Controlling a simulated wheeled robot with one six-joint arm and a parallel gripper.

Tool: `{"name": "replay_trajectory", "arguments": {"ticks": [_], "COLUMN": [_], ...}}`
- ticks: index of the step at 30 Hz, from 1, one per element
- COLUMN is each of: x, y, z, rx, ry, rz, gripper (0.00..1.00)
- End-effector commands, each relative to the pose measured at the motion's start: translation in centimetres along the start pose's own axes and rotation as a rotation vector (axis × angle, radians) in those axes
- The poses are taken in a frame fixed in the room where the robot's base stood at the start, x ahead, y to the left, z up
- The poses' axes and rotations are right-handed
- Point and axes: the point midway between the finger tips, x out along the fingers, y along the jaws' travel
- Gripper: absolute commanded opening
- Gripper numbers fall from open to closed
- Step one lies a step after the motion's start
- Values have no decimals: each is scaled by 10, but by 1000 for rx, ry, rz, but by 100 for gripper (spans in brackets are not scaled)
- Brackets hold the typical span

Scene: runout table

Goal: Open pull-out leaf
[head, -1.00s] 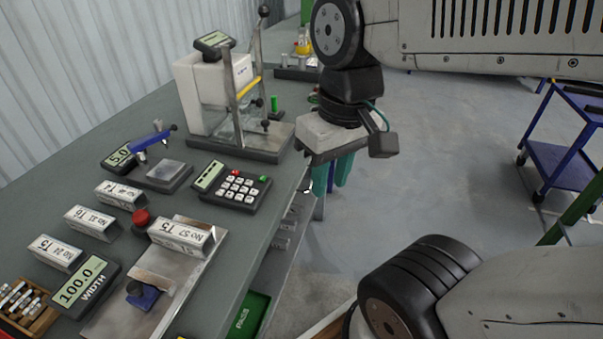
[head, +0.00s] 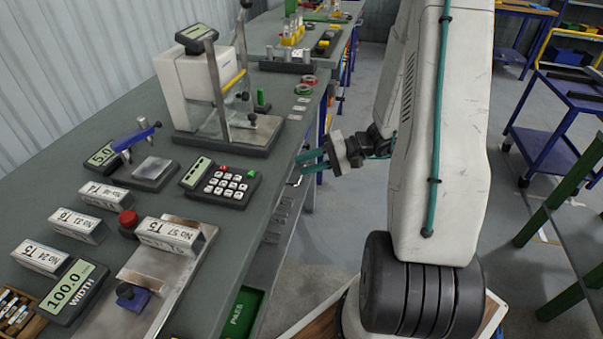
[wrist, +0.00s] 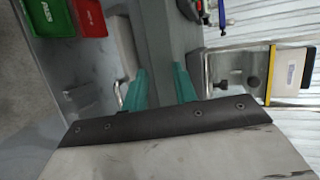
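The pull-out leaf's front (wrist: 120,45) appears to be the pale strip along the bench edge in the wrist view, pushed in under the top; I cannot tell its full outline. A small metal bar handle (wrist: 119,92) sticks out beside it, and the handle also shows at the bench edge in the head view (head: 294,182). My gripper (head: 302,162) has two teal fingers, pointing left at the bench edge, just above and beyond the handle. In the wrist view my gripper (wrist: 160,80) is open with nothing between the fingers; the handle lies just outside the left finger, apparently not gripped.
The grey bench top (head: 235,225) carries a keypad (head: 220,186), a glass-fronted instrument (head: 215,90) and labelled blocks (head: 78,226). A green PASS tray (head: 243,312) sits below the bench edge. Open floor lies right of the bench, with a blue trolley (head: 545,150) beyond.

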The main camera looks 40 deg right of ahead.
Motion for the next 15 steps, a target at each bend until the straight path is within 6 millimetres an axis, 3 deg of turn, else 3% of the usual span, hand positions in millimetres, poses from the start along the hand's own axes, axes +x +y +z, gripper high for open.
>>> {"name": "replay_trajectory", "arguments": {"ticks": [1, 6, 10, 15], "x": [-6, -25, -32, -23], "y": [19, 68, 89, 93], "z": [-11, -39, -48, -56], "rx": [15, 19, 17, 14], "ry": [61, 245, 324, 347], "rz": [-32, -97, -112, -115], "gripper": [28, 28, 28, 28]}}
